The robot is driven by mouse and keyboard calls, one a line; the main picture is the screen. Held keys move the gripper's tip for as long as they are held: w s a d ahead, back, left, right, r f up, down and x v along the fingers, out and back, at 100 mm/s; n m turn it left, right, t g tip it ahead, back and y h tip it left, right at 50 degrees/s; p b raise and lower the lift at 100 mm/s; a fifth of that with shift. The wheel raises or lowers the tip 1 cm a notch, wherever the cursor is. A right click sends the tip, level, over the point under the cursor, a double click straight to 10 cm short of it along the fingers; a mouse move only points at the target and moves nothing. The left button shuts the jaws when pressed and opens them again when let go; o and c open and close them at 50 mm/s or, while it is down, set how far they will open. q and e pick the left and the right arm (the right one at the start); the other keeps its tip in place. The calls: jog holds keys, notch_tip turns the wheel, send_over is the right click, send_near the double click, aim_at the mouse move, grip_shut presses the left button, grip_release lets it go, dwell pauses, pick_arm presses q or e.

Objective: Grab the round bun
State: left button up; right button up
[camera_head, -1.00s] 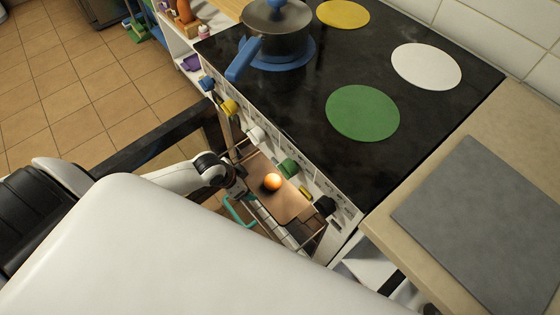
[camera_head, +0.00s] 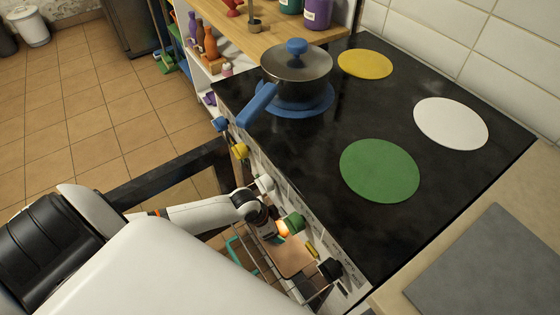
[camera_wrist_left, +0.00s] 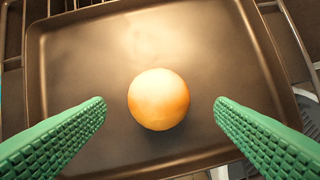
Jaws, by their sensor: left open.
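The round bun (camera_wrist_left: 158,99) is golden orange and sits on a dark flat baking tray (camera_wrist_left: 75,60). In the left wrist view it lies between the two green ridged fingers of my left gripper (camera_wrist_left: 160,112), with a gap on each side. The fingers are open and do not touch it. In the head view the bun (camera_head: 284,229) is partly hidden by my left gripper (camera_head: 280,233), which hangs over the tray (camera_head: 291,257) in front of the stove. My right gripper does not show.
A grey board (camera_head: 480,270) lies at the right.

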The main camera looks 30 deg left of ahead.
aim_at(280, 229)
pick_arm(q)
jog(key=x, duration=0.3)
jog(key=shift+w+f, duration=0.1)
jog(key=shift+f, duration=0.05)
jog(key=shift+c, duration=0.4)
jog(key=c, duration=1)
jog(key=shift+a, duration=0.1)
